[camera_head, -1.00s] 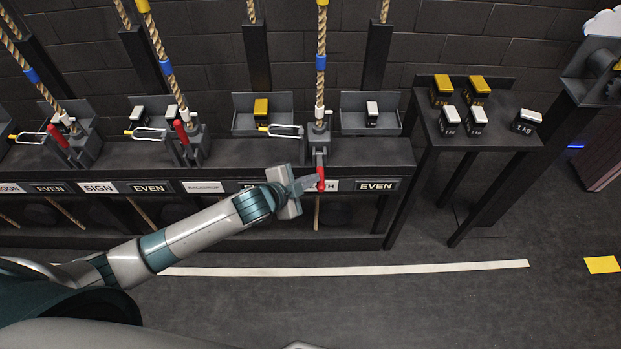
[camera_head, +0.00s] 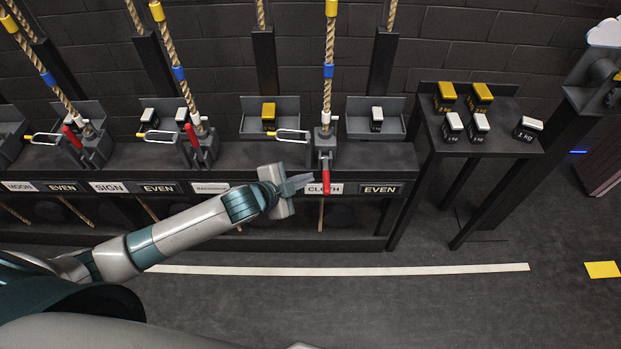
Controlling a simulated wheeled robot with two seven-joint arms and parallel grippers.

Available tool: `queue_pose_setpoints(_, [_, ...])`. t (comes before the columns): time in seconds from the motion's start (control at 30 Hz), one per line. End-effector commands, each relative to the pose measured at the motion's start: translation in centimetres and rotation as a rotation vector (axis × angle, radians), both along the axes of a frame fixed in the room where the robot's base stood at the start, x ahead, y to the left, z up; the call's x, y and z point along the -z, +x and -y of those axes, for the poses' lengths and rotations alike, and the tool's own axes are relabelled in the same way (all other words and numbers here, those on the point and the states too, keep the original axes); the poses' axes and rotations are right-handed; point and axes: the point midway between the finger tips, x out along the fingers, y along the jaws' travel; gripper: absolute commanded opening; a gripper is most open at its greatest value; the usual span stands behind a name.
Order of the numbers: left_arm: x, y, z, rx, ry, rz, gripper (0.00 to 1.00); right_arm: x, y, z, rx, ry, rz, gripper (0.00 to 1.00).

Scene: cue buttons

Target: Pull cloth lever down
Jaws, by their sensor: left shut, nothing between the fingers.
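The cloth lever's red handle (camera_head: 326,181) hangs downward from its dark block (camera_head: 325,146), in front of the shelf edge. It partly overlaps the right end of the white CLOTH label (camera_head: 330,188). My left gripper (camera_head: 301,183) is shut and empty, just left of the red handle, with a small gap showing between fingertips and handle. The other red handles, such as the one by the BACKGROUND label (camera_head: 193,138), point up and to the left. My right gripper is not in view.
A rope (camera_head: 328,90) rises behind the cloth lever. Trays with small weights (camera_head: 269,112) stand along the shelf. A dark side table (camera_head: 460,140) with several weights stands at right. The floor in front is clear, with a white line (camera_head: 350,271).

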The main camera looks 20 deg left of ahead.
Motion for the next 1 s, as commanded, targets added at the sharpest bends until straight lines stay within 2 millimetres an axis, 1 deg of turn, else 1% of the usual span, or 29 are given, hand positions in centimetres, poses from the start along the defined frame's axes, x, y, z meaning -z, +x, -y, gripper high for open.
queue_pose_setpoints(0.03, [-0.1,-0.8,-0.3,0.002,0.001,0.001,0.00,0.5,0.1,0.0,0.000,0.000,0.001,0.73])
queue_pose_setpoints(0.2, [-1.3,-3.3,-1.2,0.001,0.000,0.003,0.00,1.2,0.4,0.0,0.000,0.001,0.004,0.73])
queue_pose_setpoints(0.4, [-2.4,-5.4,-2.0,0.001,-0.001,0.003,0.00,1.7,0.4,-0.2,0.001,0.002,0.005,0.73])
queue_pose_setpoints(0.6, [-2.9,-6.2,-2.3,0.000,-0.001,0.003,0.00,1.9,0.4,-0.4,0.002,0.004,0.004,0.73])
queue_pose_setpoints(1.0, [-2.9,-6.2,-2.3,0.000,-0.001,0.003,0.00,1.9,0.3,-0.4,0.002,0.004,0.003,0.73])
